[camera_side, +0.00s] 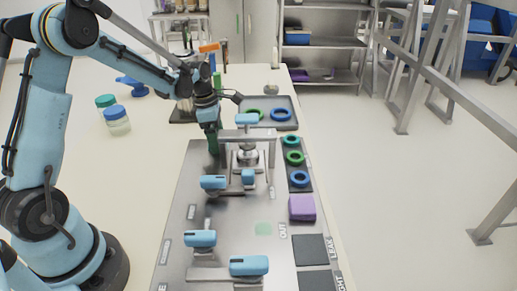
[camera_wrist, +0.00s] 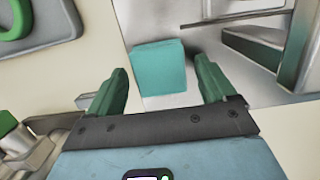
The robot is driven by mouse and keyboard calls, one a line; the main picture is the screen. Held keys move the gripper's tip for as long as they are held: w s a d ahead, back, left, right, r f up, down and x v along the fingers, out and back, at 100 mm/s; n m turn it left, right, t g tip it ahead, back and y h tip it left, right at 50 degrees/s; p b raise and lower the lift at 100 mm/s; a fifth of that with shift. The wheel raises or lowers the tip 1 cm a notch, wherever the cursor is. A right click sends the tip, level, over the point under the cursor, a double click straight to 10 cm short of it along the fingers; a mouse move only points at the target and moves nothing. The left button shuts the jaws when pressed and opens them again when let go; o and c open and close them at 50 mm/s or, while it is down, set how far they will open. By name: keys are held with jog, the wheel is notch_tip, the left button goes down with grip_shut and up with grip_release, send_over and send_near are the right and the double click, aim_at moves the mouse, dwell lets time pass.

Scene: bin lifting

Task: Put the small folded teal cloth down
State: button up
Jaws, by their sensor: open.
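The small folded teal cloth (camera_wrist: 158,68) shows in the wrist view as a squarish block, lying on or just over the pale metal plate close to its edge. My gripper (camera_wrist: 160,63) is open, with one green finger on each side of the cloth and a visible gap to each. In the side view my gripper (camera_side: 212,143) points down, low over the far left part of the metal plate (camera_side: 215,262). I cannot make out the cloth in that view. A faint pale green square (camera_side: 263,228) lies flat on the plate nearer the camera.
A metal bracket (camera_side: 247,136) with blue-handled clamps stands just right of my gripper. More blue clamps (camera_side: 248,265) stand nearer. A grey tray (camera_side: 270,125) holds green and blue rings. A purple block (camera_side: 302,208) sits at the right edge. Lidded jars (camera_side: 117,121) stand left.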

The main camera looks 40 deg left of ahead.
notch_tip(320, 180, up, 11)
jog(key=s+a, duration=0.1)
jog(key=s+d+m+t, duration=0.3)
jog(key=s+d+m, duration=0.3)
jog(key=m, duration=0.7)
jog(key=s+d+r+m+t+y, duration=0.1)
jog(key=s+d+m+t, duration=0.2)
jog(key=s+d+m, duration=0.4)
jog(key=d+m, duration=0.1)
jog(key=m, duration=0.6)
jog(key=shift+s+r, duration=0.2)
jog(key=shift+s, duration=0.05)
